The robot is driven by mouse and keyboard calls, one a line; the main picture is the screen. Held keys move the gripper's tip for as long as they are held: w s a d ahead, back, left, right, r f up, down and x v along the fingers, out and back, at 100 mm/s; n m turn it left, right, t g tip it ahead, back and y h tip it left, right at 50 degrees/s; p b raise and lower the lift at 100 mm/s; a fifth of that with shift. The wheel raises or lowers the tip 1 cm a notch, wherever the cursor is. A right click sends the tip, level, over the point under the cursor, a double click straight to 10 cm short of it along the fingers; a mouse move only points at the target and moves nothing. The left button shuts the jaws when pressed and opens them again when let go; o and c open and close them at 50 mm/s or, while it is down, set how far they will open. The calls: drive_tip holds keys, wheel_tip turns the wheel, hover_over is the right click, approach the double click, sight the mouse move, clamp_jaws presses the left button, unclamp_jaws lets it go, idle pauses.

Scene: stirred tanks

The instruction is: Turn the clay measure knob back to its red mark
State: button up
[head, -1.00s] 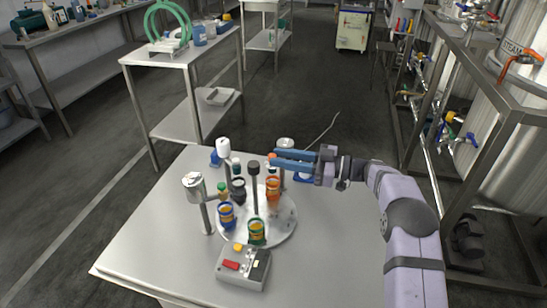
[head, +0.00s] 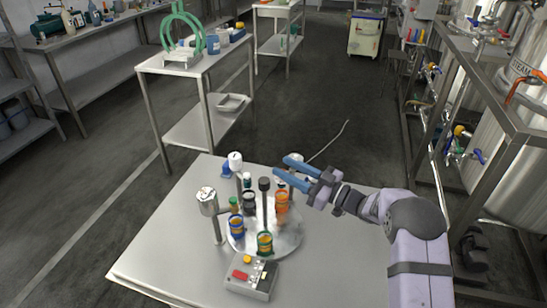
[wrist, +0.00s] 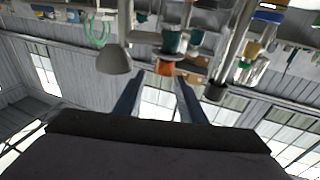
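I cannot tell for sure which measure is the clay one, and no red mark can be made out. An orange-banded jar (head: 282,207) stands at the back right of the round plate (head: 288,238), just below my fingers in the head view. My gripper (head: 281,166) is open, its two blue fingers apart and pointing left above that jar. Nothing shows between them. In the wrist view the gripper (wrist: 159,80) is also open, with an orange piece (wrist: 165,69) just beyond its tips. A grey domed head (wrist: 114,61) is at the left.
Blue (head: 236,226), green (head: 265,243) and dark (head: 249,203) jars share the plate. Posts with a grey head (head: 207,200), a white head (head: 235,160) and a black head (head: 264,184) stand close. A button box (head: 251,279) is in front. The table's right side is clear.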

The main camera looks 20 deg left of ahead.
drive_tip(key=shift+s+d+m+t+h+p, duration=0.1)
drive_tip(key=shift+s+m+t+h+p, duration=0.15)
drive_tip(key=shift+m+t+p, duration=0.25)
drive_tip(key=shift+s+m+t+h+p, duration=0.1)
drive_tip(key=shift+m+t+h+p, duration=0.2)
drive_tip(key=shift+t, duration=0.3)
drive_tip(key=w+a+f+m+t+h+p, duration=0.1)
drive_tip(key=w+a+p, duration=0.1)
drive_tip(key=a, duration=0.3)
drive_tip(key=shift+w+a+f+p, duration=0.25)
drive_tip(key=shift+w+f+p, duration=0.1)
drive_tip(key=shift+f+p, duration=0.05)
drive_tip(key=shift+h, duration=0.25)
clamp_jaws()
